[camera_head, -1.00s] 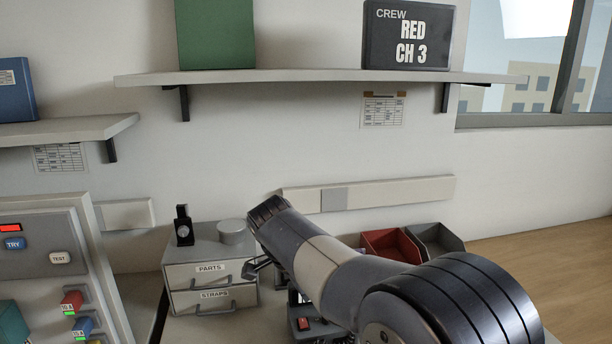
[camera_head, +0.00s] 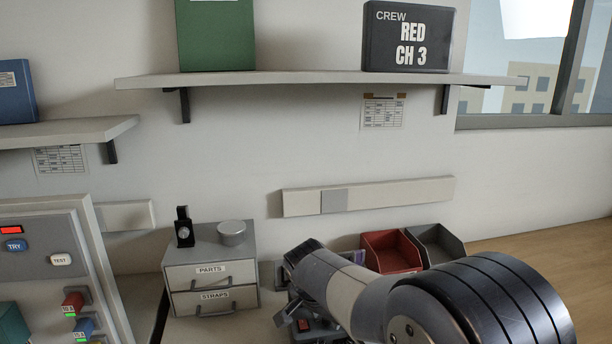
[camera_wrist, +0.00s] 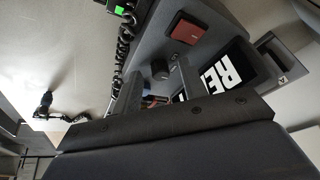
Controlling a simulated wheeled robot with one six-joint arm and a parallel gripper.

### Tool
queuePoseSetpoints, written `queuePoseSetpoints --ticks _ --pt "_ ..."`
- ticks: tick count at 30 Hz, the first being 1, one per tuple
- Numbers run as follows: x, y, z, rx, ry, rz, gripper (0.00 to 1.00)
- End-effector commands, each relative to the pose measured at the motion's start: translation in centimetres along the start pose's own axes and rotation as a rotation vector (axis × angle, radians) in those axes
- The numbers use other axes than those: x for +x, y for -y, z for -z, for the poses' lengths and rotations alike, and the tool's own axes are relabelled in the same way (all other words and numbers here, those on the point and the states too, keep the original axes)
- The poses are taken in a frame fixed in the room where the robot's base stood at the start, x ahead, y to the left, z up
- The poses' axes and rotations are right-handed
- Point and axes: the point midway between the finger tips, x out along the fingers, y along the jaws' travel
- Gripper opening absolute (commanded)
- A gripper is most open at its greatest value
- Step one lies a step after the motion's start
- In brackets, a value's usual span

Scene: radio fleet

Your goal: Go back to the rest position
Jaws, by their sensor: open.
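My arm reaches in from the lower right of the head view. My gripper (camera_head: 284,312) is low in front of the back wall, just right of the small drawer box, and mostly hidden behind my own wrist. In the wrist view my gripper (camera_wrist: 155,88) shows two separated dark fingers with nothing held between them. Past the fingers is a dark radio unit (camera_wrist: 215,30) with a red square button, a round knob and a screen showing the letters "RE". A black coiled cable (camera_wrist: 122,50) runs beside it.
A grey drawer box (camera_head: 211,270) marked PARTS and STRAPS stands left of my gripper. A red bin (camera_head: 391,251) and a dark grey bin (camera_head: 436,246) stand behind my arm. A control panel (camera_head: 40,230) is at the left. A shelf (camera_head: 320,78) crosses above.

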Motion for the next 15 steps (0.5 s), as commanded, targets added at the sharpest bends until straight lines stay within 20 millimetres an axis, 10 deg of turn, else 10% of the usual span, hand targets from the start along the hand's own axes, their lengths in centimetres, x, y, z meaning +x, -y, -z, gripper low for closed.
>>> queuePoseSetpoints --ticks 15 --pt "-0.14 -0.41 0.21 -0.309 0.015 0.128 0.41"
